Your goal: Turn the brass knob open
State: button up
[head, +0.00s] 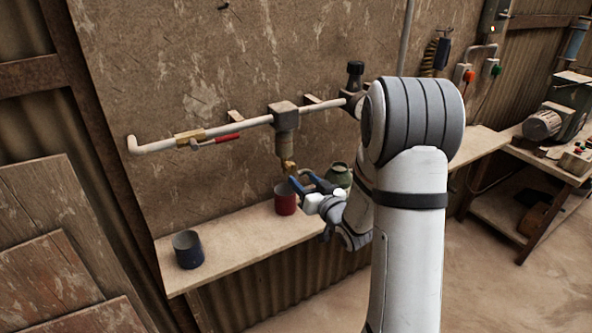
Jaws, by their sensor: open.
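The brass knob (290,168) hangs at the bottom of the filter bowl (284,143), which is under a grey housing (285,112) on the wall pipe. My gripper (299,179) is just below and to the right of the knob, with its blue-tipped fingers spread apart. Its fingertips are close to the knob; I cannot tell whether they touch it. Nothing shows between the fingers. How far the knob is turned cannot be seen.
A red cup (285,200) stands on the shelf (232,246) below the knob, a green pot (338,176) behind my gripper, and a dark blue cup (187,249) at the left. A red-handled brass valve (190,137) sits on the pipe (250,124). My arm hides part of the shelf.

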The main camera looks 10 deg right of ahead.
aim_at(293, 170)
jog(key=p+x, duration=0.1)
jog(key=x, duration=0.4)
jog(key=shift+w+a, duration=0.1)
jog(key=shift+w, duration=0.05)
jog(key=c, duration=1)
jog(key=shift+o, duration=0.2)
jog(key=shift+f, duration=0.1)
